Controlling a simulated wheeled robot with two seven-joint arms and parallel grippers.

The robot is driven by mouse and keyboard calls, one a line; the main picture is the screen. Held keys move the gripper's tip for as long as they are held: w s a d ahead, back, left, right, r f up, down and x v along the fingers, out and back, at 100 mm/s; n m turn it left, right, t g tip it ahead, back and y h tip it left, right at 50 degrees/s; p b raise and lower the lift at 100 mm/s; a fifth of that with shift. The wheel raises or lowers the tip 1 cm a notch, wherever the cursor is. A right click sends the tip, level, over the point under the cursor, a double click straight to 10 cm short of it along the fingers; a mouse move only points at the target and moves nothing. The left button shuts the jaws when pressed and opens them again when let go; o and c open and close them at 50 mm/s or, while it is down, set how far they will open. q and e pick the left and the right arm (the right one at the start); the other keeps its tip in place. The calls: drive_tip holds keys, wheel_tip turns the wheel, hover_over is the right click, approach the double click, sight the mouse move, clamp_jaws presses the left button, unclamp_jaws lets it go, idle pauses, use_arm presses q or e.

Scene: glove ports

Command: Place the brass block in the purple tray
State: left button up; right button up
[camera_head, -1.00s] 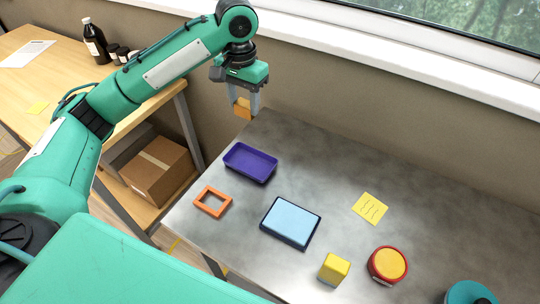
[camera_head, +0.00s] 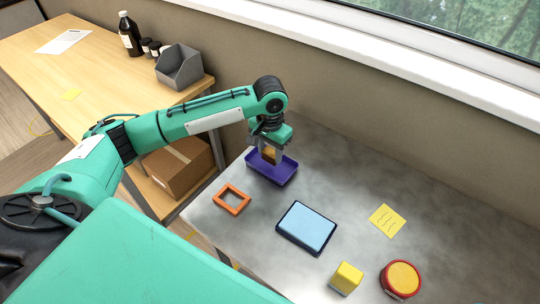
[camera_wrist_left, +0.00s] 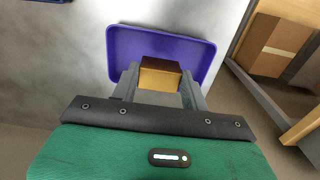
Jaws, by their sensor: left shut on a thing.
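The brass block (camera_head: 269,153) is between the fingers of my left gripper (camera_head: 266,158), which is shut on it. The block also shows in the left wrist view (camera_wrist_left: 160,77), between the two grey fingers. The purple tray (camera_head: 272,174) lies on the grey table, and the block and fingertips are over it in the head view. In the left wrist view the tray (camera_wrist_left: 195,50) spreads behind the block. I cannot tell whether the block touches the tray floor. My right gripper is not in view.
An orange frame (camera_head: 232,199), a blue-topped pad (camera_head: 307,227), a yellow block (camera_head: 346,278), a red-rimmed yellow round thing (camera_head: 401,279) and a yellow note (camera_head: 388,220) lie on the grey table. A wooden bench with a grey bin (camera_head: 179,66) stands at left.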

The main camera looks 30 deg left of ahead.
sight(270, 153)
use_arm(q)
drive_tip(key=shift+f, duration=1.45)
drive_tip(key=o, duration=1.3)
drive_tip(key=shift+f, duration=0.15)
drive_tip(key=shift+r, duration=0.45)
wheel_tip(270, 153, up, 11)
drive_tip(key=b, duration=0.1)
drive_tip(key=shift+r, duration=0.2)
drive_tip(key=shift+s+f, duration=0.1)
